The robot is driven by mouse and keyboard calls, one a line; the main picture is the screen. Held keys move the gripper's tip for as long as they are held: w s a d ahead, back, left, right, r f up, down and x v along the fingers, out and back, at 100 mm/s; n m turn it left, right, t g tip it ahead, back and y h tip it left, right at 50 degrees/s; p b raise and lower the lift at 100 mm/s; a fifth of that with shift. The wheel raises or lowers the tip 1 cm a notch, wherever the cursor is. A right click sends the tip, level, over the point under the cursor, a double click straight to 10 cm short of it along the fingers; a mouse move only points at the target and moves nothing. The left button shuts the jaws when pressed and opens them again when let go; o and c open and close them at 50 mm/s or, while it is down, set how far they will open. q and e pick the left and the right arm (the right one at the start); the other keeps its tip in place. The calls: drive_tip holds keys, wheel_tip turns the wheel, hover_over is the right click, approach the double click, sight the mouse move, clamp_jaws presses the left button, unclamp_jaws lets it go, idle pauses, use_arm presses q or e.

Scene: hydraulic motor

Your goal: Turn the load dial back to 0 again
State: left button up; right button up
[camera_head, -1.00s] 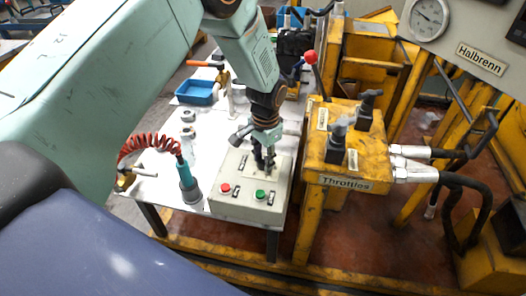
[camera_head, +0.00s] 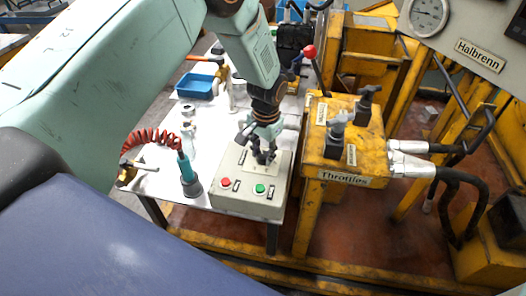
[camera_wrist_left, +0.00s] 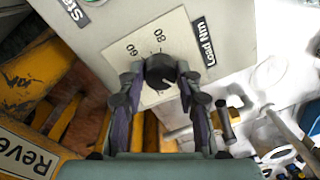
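The load dial (camera_wrist_left: 160,71) is a round black knob on a pale scale plate (camera_wrist_left: 133,42) on the grey control box (camera_head: 237,200). In the left wrist view the numbers 60 and 80 show beyond the knob, beside the "Load Nm" label (camera_wrist_left: 203,42). The rest of the scale is hidden under my gripper. My left gripper (camera_wrist_left: 160,72) has one fingertip on each side of the knob and looks shut on it. In the head view the left gripper (camera_head: 264,156) points down at the box top, and its fingers cover the dial. My right gripper is not in view.
A red button (camera_head: 225,183) and a green button (camera_head: 260,188) sit on the box's near side. A teal tool with a red coiled hose (camera_head: 188,172) stands at left. The yellow throttle block (camera_head: 345,135) with its levers stands close at right. A blue bin (camera_head: 195,86) lies behind.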

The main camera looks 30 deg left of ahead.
sight(265, 157)
use_arm(q)
drive_tip(key=o, duration=0.4)
drive_tip(key=shift+f, duration=0.15)
drive_tip(key=shift+o, duration=0.2)
drive_tip(key=shift+r, duration=0.2)
wheel_tip(265, 157, up, 12)
drive_tip(key=shift+d+f, duration=0.15)
drive_tip(key=shift+d, duration=0.2)
drive_tip(key=shift+s, duration=0.15)
